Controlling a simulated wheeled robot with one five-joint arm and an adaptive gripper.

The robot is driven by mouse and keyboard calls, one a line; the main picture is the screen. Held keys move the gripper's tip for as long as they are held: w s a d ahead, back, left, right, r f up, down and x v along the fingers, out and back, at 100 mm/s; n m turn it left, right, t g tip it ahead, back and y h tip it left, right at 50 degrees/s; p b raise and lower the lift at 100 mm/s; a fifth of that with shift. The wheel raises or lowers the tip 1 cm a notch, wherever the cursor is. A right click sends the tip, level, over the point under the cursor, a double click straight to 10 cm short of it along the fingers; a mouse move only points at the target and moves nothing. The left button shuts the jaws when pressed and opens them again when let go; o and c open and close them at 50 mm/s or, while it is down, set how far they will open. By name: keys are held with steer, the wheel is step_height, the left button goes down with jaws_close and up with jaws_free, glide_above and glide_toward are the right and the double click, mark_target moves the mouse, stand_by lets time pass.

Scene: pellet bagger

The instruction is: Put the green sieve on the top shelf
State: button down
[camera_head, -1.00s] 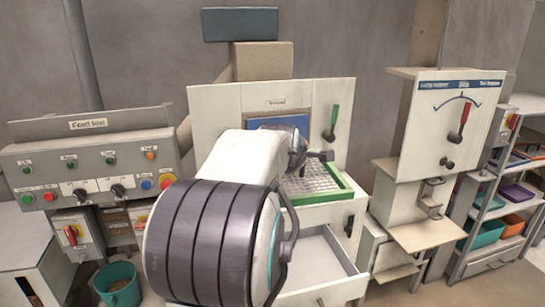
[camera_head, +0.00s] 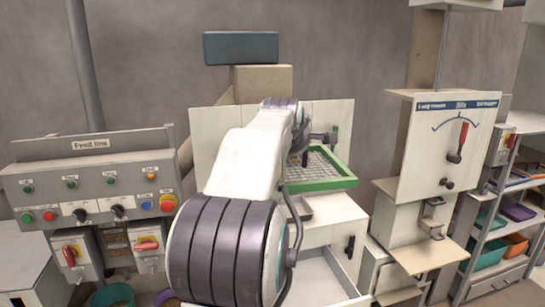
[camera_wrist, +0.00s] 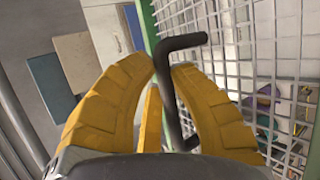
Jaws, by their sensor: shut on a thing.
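The green sieve (camera_head: 331,183), a wire mesh in a green frame, is in the middle of the head view, raised above the front of the white machine. In the wrist view its mesh (camera_wrist: 240,50) fills the right side. My gripper (camera_wrist: 170,70) has its yellow fingers shut on the sieve's dark bent handle (camera_wrist: 183,42). In the head view my arm hides most of the gripper. The shelf rack (camera_head: 487,222) stands at the far right; its top shelf (camera_head: 527,122) is partly cut off by the picture edge.
The white machine's open drawer (camera_head: 335,280) juts out below the sieve. A white gauge panel (camera_head: 452,145) with a projecting ledge (camera_head: 420,256) stands between machine and rack. Coloured bins (camera_head: 487,252) fill lower shelves. The Feed line console (camera_head: 90,180) is at left.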

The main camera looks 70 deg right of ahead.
steer(key=shift+d+r, duration=0.1)
steer(key=shift+r, duration=0.35)
steer(key=w+a+f+n+t+y+b, duration=0.15)
steer(key=w+a+f+b, duration=0.4)
steer(key=w+f, duration=0.7)
steer(key=w+a+f+n+t+y+b, duration=0.1)
steer(key=w+a+f+n+t+b, duration=0.4)
steer(key=f, duration=1.2)
steer(key=w+a+f+n+y+b, duration=0.1)
steer(key=w+a+f+b, duration=0.55)
steer(key=w+f, duration=0.75)
steer(key=w+a+f+n+t+y+b, duration=0.1)
steer(key=w+a+f+n+y+b, duration=0.2)
steer(key=a+f+b, duration=0.65)
steer(key=w+a+f+n+t+y+b, duration=0.1)
steer(key=w+a+f+n+y+b, duration=0.2)
steer(key=a+f, duration=1.15)
steer(key=w+a+f+n+t+y+b, duration=0.15)
steer(key=w+a+f+b, duration=0.25)
steer(key=a+f+b, duration=0.6)
step_height(320, 180, up, 14)
steer(key=s+a+p, duration=0.2)
steer(key=p, duration=2.4)
steer(key=shift+s+r+n+y, duration=0.2)
steer(key=shift+s+n+y, duration=0.1)
steer(key=shift+n, duration=0.1)
